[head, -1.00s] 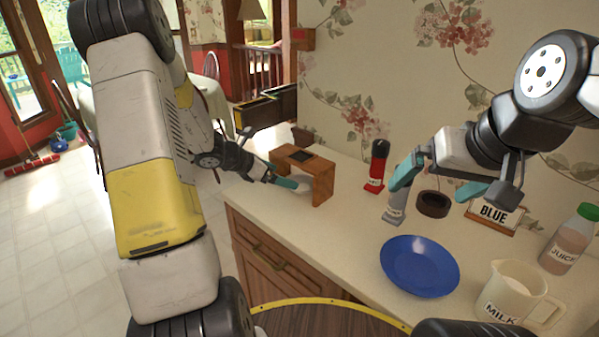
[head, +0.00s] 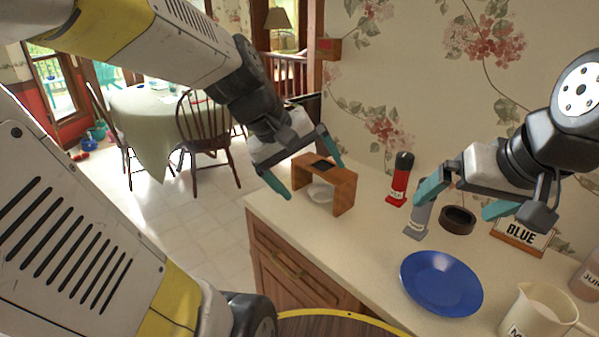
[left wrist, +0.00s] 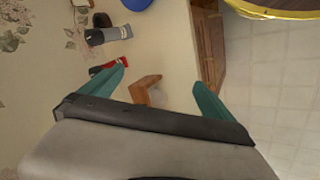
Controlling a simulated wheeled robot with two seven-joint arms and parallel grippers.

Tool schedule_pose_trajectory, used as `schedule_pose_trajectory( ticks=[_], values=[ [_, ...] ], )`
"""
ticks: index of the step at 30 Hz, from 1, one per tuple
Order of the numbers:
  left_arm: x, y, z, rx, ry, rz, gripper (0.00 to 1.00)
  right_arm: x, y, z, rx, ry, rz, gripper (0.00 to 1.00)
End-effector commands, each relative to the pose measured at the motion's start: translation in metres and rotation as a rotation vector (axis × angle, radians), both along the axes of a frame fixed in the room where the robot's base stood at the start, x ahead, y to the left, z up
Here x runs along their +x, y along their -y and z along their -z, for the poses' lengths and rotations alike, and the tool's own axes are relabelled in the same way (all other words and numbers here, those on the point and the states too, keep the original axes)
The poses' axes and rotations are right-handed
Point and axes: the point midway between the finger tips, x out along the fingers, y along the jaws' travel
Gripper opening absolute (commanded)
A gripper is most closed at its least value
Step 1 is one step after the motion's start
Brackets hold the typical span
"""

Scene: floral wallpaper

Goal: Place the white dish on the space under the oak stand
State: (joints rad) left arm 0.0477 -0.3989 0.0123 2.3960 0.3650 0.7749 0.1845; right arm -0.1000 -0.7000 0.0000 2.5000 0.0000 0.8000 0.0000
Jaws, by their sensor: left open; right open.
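The oak stand (head: 343,190) is a small wooden arch with a dark patch on top, at the left part of the counter. The white dish (head: 320,193) sits in the space under it, partly hidden by the stand's top and side. My left gripper (head: 308,178) is open and empty, with its teal fingers above and in front of the stand. In the left wrist view the open fingers (left wrist: 160,88) show with part of the stand (left wrist: 144,88) between them; the dish is not visible there. My right gripper (head: 462,198) is open over the counter by the grey bottle.
A red bottle (head: 399,180), a grey bottle (head: 418,215) and a dark ring-shaped bowl (head: 458,220) stand right of the stand. A blue plate (head: 441,284), a milk jug (head: 540,311) and a "BLUE" sign (head: 521,236) are further right. Clear counter (head: 350,240) lies before the stand.

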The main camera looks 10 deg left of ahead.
Motion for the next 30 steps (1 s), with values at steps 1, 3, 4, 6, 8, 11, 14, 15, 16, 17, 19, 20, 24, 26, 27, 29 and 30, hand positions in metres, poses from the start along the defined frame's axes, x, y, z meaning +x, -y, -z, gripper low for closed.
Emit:
schedule_pose_trajectory(
  ticks=[1,3,4,6,8,11,14,15,16,17,19,20,24,26,27,29,30],
  values=[
    [-0.016,-0.002,-0.007,0.081,0.066,0.087,1.00,0.000,0.000,0.000,0.000,0.000,0.000,1.00],
    [-0.033,-0.009,-0.012,0.188,0.135,0.188,1.00,0.000,0.000,0.000,0.000,0.000,0.000,1.00],
    [-0.039,-0.012,-0.014,0.228,0.161,0.225,1.00,0.000,0.000,0.000,0.000,0.000,0.000,1.00],
    [-0.050,-0.018,-0.017,0.306,0.209,0.294,1.00,0.000,0.000,0.000,0.000,0.000,0.000,1.00],
    [-0.056,-0.022,-0.018,0.357,0.239,0.337,1.00,0.000,0.000,0.000,0.000,0.000,0.000,1.00],
    [-0.061,-0.027,-0.020,0.405,0.265,0.377,1.00,0.000,0.000,0.000,0.000,0.000,0.000,1.00],
    [-0.063,-0.028,-0.020,0.420,0.272,0.389,1.00,0.000,0.000,0.000,0.000,0.000,0.000,1.00],
    [-0.063,-0.029,-0.020,0.420,0.272,0.389,1.00,0.000,0.000,0.000,0.000,0.000,0.000,1.00],
    [-0.063,-0.029,-0.020,0.420,0.271,0.388,1.00,0.000,0.000,0.000,0.000,0.000,0.000,1.00],
    [-0.062,-0.029,-0.020,0.420,0.271,0.387,1.00,0.000,0.000,0.000,0.000,0.000,0.000,1.00],
    [-0.062,-0.028,-0.020,0.419,0.271,0.386,1.00,0.000,0.000,0.000,0.000,0.000,0.000,1.00],
    [-0.062,-0.028,-0.020,0.419,0.271,0.386,1.00,0.000,0.000,0.000,0.000,0.000,0.000,1.00],
    [-0.062,-0.028,-0.020,0.418,0.270,0.385,1.00,0.000,0.000,0.000,0.000,0.000,0.000,1.00],
    [-0.062,-0.028,-0.020,0.418,0.270,0.385,1.00,0.000,0.000,0.000,0.000,0.000,0.000,1.00],
    [-0.062,-0.028,-0.020,0.417,0.270,0.384,1.00,0.000,0.000,0.000,0.000,0.000,0.000,1.00],
    [-0.062,-0.028,-0.020,0.417,0.270,0.384,1.00,0.000,0.000,0.000,0.000,0.000,0.000,1.00],
    [-0.062,-0.028,-0.020,0.417,0.270,0.384,1.00,0.000,0.000,0.000,0.000,0.000,0.000,1.00]
  ],
)
